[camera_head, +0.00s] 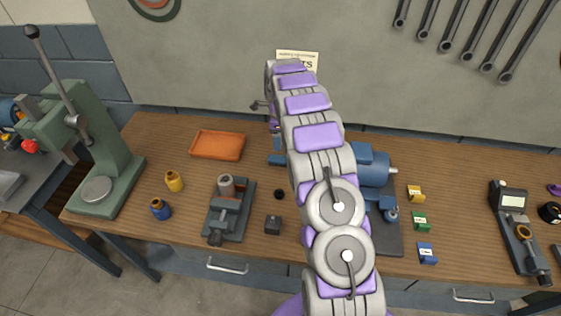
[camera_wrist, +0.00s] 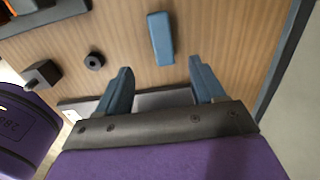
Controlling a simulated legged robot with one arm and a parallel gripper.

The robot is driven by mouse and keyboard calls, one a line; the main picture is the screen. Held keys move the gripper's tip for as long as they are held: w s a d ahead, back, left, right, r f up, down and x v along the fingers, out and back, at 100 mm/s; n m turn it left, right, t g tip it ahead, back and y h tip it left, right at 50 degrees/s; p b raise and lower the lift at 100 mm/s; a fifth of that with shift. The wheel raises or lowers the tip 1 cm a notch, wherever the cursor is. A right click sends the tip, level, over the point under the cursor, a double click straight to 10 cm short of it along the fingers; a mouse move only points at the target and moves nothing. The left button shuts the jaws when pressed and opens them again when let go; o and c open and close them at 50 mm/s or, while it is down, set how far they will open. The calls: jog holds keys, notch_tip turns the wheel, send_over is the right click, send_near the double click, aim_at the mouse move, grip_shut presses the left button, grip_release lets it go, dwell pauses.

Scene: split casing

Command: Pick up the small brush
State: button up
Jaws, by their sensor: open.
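I cannot pick out the small brush for certain in either view; my arm hides a strip of the bench in the head view. In the wrist view a small blue block-like piece (camera_wrist: 161,38) lies on the wood beyond my fingertips, apart from them; I cannot tell what it is. My gripper (camera_wrist: 161,66) is open, its two blue fingers spread wide with nothing held. A pale flat thing (camera_wrist: 155,100) shows between the fingers near the palm; its identity is unclear.
The wooden bench (camera_head: 150,135) holds an orange tray (camera_head: 217,145), a grey vise (camera_head: 230,205), yellow (camera_head: 174,181) and blue (camera_head: 160,209) bottles, a blue machine (camera_head: 372,172), and small coloured boxes (camera_head: 419,221). A green press (camera_head: 100,165) stands left. A meter (camera_head: 512,202) lies right.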

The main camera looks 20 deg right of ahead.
send_over(278, 157)
jog(key=f, duration=0.6)
jog(key=shift+s+f+b, duration=0.2)
jog(key=shift+s+b, duration=0.15)
jog(key=shift+b, duration=0.05)
jog(key=shift+w+f+b, duration=0.15)
jog(key=shift+f+b, duration=0.35)
jog(key=shift+f, duration=2.35)
jog(key=shift+c, duration=0.4)
jog(key=c, duration=1)
jog(key=shift+r, duration=0.1)
jog(key=shift+w+r+p, duration=0.1)
jog(key=shift+r+p, duration=0.3)
jog(key=shift+r, duration=1.15)
jog(key=shift+s+r, duration=0.2)
jog(key=shift+r, duration=0.05)
jog(key=s+a, duration=0.1)
jog(key=s, duration=0.4)
jog(key=s+r+p, duration=0.1)
jog(key=s, duration=0.4)
jog(key=s+a, duration=0.1)
jog(key=s, duration=0.4)
jog(key=shift+s+a+r+p, duration=0.15)
jog(key=shift+s+a+p, duration=0.1)
jog(key=shift+a+p, duration=0.05)
